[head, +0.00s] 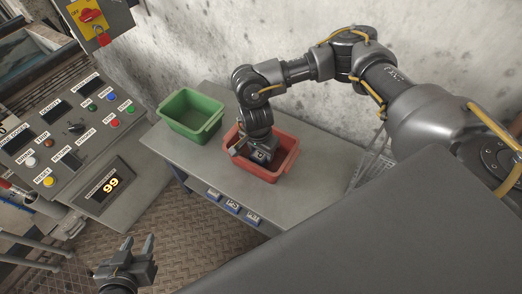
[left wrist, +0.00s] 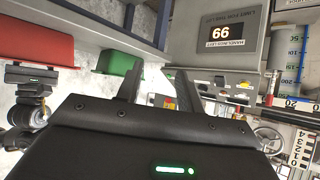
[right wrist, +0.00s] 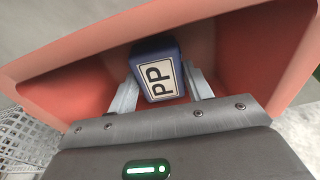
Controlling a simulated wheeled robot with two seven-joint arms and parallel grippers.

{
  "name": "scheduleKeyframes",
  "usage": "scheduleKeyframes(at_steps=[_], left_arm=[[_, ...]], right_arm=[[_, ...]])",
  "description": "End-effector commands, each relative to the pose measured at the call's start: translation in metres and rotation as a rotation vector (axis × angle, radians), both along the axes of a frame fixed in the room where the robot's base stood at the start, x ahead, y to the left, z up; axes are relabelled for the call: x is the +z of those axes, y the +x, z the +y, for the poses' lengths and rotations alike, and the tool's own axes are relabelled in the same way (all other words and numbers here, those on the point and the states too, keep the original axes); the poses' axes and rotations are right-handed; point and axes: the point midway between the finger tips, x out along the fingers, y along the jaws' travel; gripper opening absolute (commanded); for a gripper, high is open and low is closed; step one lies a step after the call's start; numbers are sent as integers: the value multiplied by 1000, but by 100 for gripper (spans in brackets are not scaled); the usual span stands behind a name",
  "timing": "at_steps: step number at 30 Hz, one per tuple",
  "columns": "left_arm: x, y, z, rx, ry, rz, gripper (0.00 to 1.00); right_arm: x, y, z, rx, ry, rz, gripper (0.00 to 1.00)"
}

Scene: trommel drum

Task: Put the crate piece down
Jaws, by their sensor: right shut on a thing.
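The blue piece with a white "PP" label (right wrist: 158,75) is between the fingers of my right gripper (right wrist: 162,88), which is shut on it. In the right wrist view the piece is inside the red crate (right wrist: 70,85), low between its walls. Whether it touches the crate floor cannot be told. In the head view my right gripper (head: 260,155) reaches down into the red crate (head: 285,162) and hides the piece. My left gripper (head: 140,252) is open and empty, away from the table at the lower left.
A green crate (head: 190,115) stands left of the red one on the grey table (head: 310,190). Blue label plates line the table's front edge. A control panel (head: 75,130) with buttons and a "99" display stands at the left. A concrete wall is behind.

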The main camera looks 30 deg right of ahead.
Motion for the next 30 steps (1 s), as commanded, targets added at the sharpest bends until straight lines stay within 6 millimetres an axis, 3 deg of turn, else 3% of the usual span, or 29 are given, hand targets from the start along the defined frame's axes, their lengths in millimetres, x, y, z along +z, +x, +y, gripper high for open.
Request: scheduleKeyframes(at_steps=[5,6,10,23,29,30], left_arm=[[2,2,-1,-2,-3,-13,37],[2,2,-1,-2,-3,-13,37],[2,2,-1,-2,-3,-10,37],[-2,-2,8,20,16,39,37],[-22,-28,31,74,78,247,37],[-26,-36,37,89,92,300,37]], right_arm=[[0,0,0,0,0,0,28],[0,0,0,0,0,0,55],[0,0,0,0,0,0,72],[4,0,0,0,0,0,73],[16,0,0,0,0,0,73],[26,1,2,3,1,-5,73]])
